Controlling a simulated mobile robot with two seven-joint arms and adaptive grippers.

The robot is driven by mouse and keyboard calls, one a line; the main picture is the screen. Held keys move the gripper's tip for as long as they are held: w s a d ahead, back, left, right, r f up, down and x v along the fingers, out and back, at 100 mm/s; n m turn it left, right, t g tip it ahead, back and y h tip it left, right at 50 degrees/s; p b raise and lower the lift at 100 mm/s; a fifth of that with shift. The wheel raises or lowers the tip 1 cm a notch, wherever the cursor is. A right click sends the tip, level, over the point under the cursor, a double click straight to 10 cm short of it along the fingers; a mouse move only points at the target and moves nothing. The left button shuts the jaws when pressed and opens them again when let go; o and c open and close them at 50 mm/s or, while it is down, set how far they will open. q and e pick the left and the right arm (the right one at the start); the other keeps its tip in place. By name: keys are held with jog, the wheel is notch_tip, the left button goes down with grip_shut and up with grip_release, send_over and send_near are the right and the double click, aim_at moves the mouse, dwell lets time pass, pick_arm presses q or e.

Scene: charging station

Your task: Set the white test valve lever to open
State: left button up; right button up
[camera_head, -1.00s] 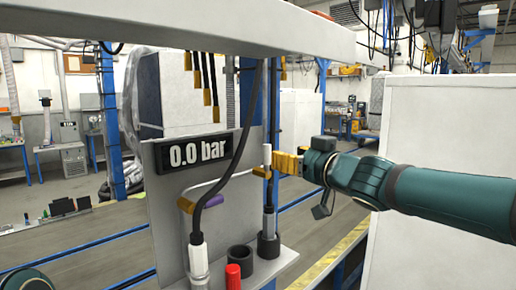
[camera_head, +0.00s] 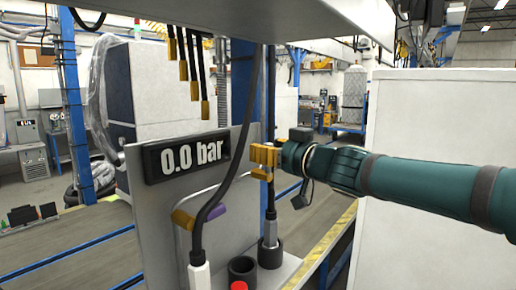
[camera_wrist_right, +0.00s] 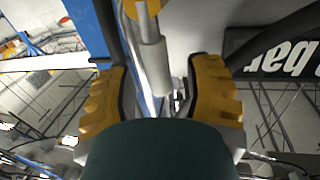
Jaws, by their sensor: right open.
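My right gripper (camera_head: 264,160) is open, just right of the grey panel (camera_head: 150,198) with the display. In the right wrist view, its yellow fingers (camera_wrist_right: 160,88) stand apart, with a white cylindrical piece (camera_wrist_right: 153,62) reaching between their tips. It looks like the white lever, with a yellow part (camera_wrist_right: 146,10) at its far end. I see no clear contact with either finger. In the head view I cannot pick out the white lever; the fingers probably cover it. The display (camera_head: 187,157) reads 0.0 bar. My left gripper is not in view.
A dark cable (camera_head: 240,150) hangs in front of the panel to a white connector (camera_head: 200,276). Black sockets (camera_head: 242,270) and a red cap (camera_head: 239,286) stand below. A white cabinet (camera_head: 430,120) is behind my right arm.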

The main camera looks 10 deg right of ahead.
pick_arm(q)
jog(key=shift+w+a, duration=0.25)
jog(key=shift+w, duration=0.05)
pick_arm(e)
jog(key=shift+w+a, duration=0.1)
jog(key=shift+w, duration=0.15)
jog(key=shift+c, duration=0.3)
grip_shut()
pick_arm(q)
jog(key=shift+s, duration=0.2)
